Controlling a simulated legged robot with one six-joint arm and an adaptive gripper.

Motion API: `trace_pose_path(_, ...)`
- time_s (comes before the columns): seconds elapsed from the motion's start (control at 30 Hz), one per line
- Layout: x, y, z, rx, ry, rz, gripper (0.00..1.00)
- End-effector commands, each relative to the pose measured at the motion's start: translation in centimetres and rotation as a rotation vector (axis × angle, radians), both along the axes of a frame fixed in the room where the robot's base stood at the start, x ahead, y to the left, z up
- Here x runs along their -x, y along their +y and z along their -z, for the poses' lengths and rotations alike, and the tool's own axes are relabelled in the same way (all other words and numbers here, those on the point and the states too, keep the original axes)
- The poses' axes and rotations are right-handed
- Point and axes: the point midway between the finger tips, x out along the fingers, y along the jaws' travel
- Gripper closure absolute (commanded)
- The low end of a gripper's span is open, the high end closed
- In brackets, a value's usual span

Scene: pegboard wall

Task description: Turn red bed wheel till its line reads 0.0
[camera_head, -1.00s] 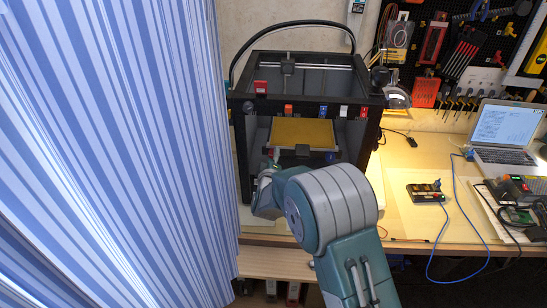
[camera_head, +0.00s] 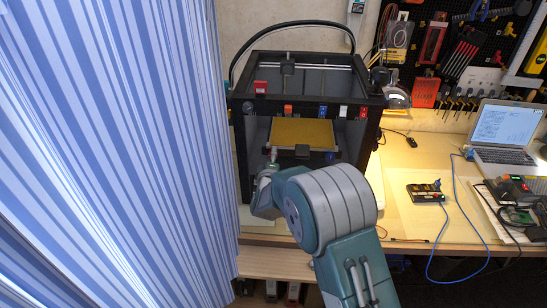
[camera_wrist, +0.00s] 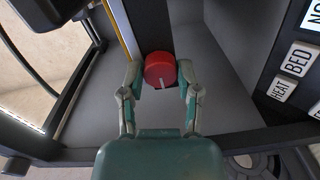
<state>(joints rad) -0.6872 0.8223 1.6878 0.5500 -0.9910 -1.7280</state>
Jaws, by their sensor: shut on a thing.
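The red bed wheel (camera_wrist: 160,68) sits between the two fingers of my gripper (camera_wrist: 160,72) in the wrist view. The fingers are shut on its left and right sides. A short white line on the wheel's face points toward the bottom of the picture, tilted a little. No scale or number can be read beside the wheel. In the head view my gripper (camera_head: 272,160) reaches into the front of the black 3D printer (camera_head: 245,95), below the left of its yellow bed (camera_head: 303,132). The wheel cannot be made out there.
Labels reading BED (camera_wrist: 299,60) and HEAT (camera_wrist: 283,89) are on the printer frame at the right of the wrist view. Printer frame posts flank the arm. A striped blue curtain (camera_head: 110,150) hangs at the left. A laptop (camera_head: 507,130) and cables lie on the right bench.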

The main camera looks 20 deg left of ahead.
Motion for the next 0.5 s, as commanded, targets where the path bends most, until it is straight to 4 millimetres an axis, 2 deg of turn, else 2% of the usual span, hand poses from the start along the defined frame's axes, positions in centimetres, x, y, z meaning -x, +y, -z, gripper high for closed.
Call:
trace_pose_path(0.1,0.13,0.39,-0.04,0.001,-0.001,-0.009,1.0)
trace_pose_path(0.13,0.15,0.4,-0.04,0.001,-0.001,-0.009,0.43)
trace_pose_path(0.17,0.14,0.39,-0.04,0.001,-0.001,-0.009,0.3)
trace_pose_path(0.2,0.13,0.35,-0.03,0.001,0.0,-0.008,0.22)
trace_pose_path(0.5,0.07,-0.02,-0.1,-0.002,0.0,-0.003,0.22)
